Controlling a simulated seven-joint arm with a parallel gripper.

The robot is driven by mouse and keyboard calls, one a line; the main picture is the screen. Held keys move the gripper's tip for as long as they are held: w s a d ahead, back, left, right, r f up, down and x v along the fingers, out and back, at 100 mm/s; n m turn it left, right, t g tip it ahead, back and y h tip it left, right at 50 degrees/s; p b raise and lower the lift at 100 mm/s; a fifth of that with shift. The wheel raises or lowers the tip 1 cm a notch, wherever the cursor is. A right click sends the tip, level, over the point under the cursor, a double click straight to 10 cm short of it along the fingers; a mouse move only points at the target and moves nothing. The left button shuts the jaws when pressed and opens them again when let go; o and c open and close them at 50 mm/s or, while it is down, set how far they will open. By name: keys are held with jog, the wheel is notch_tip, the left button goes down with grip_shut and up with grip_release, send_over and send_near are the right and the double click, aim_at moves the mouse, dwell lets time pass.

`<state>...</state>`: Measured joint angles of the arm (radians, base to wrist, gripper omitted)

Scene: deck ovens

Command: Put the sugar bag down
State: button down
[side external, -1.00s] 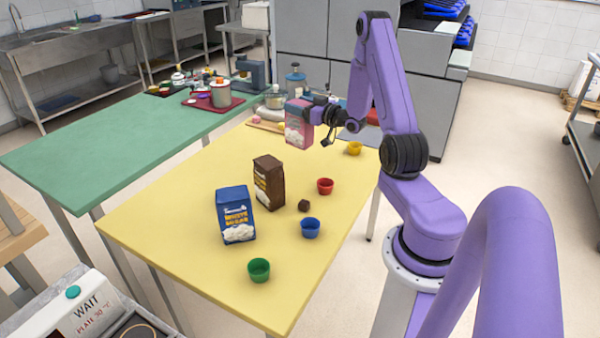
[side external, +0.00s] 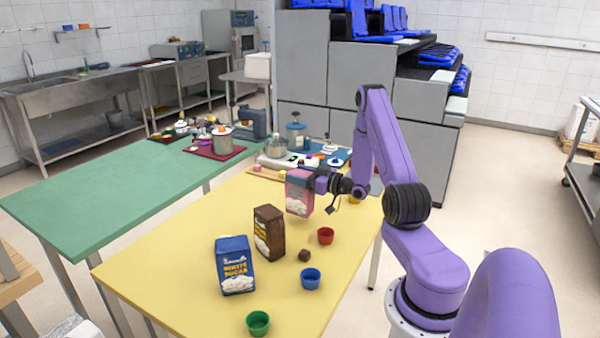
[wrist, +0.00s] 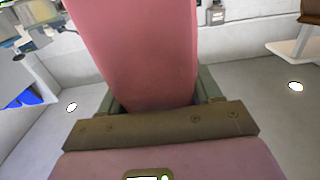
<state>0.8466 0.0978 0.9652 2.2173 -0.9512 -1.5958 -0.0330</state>
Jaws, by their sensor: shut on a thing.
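The pink sugar bag (side external: 298,192) is upright in my gripper (side external: 318,181), over the far part of the yellow table (side external: 190,228). Its base is at the tabletop or just above it; I cannot tell whether they touch. In the wrist view the pink bag (wrist: 135,50) fills the space between the jaws (wrist: 155,105), which are shut on it. A brown bag (side external: 269,232) and a blue white-sugar bag (side external: 235,266) stand nearer on the same table, apart from the pink one.
Red (side external: 325,236), blue (side external: 310,278) and green (side external: 257,323) cups and a small brown cube (side external: 304,256) stand along the table's right side. A yellow cup (side external: 355,197) is partly behind my arm. A board (side external: 265,173) lies behind the pink bag.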

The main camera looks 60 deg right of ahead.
jog(key=shift+f, duration=1.65)
jog(key=shift+c, duration=1)
grip_release()
jog(key=shift+f, duration=0.1)
jog(key=s, duration=1.2)
